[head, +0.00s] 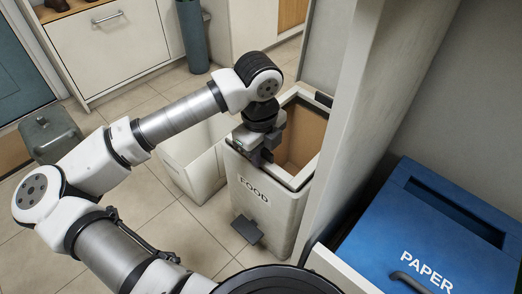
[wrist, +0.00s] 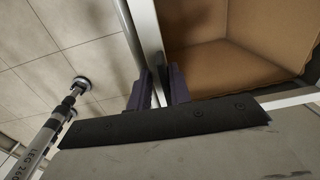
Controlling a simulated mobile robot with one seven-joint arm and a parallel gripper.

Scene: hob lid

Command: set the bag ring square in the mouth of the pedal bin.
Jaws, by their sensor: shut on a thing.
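The pedal bin (head: 265,205), pale and marked FOOD, stands on the tiled floor with its mouth open and a brown inside. The bag ring (head: 309,172) is a pale square frame at the mouth, roughly in line with its sides. A dark line shows under its edge; I cannot tell whether it lies flat in the mouth or slightly above it. My gripper (head: 258,150) is at the left side of the mouth, pointing down, shut on one side bar of the ring. In the wrist view the fingers (wrist: 161,88) stand on either side of the pale bar (wrist: 143,22).
A blue bin marked PAPER (head: 425,225) and an upright panel (head: 350,120) are close on the right. The pedal (head: 247,229) sticks out in front.

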